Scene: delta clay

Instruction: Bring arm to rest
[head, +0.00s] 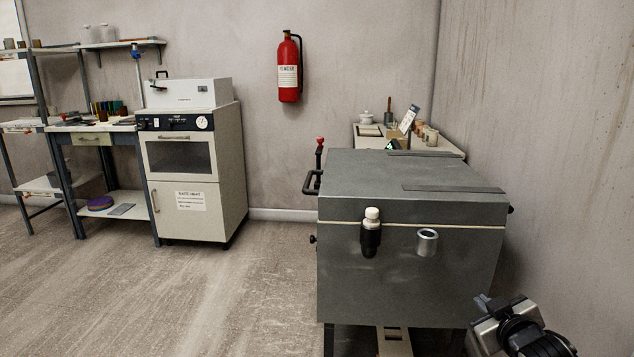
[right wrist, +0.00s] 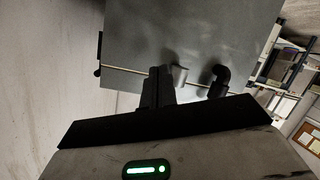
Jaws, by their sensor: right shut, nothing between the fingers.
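My right gripper (head: 484,303) is at the lower right of the head view, in front of the lower right corner of a grey metal kiln-like box (head: 345,280). Its fingers are shut with nothing between them. In the right wrist view the shut fingers (right wrist: 157,88) point toward the box front (right wrist: 140,40), which appears tilted; I cannot tell the exact gap. My left gripper is in neither view.
The box carries a black fitting with a white cap (head: 371,232) and a metal tube (head: 427,242). A wall rises at right. A side table (head: 440,151) stands behind. A white oven (head: 190,165) and shelves stand left. The floor (head: 240,300) at left is clear.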

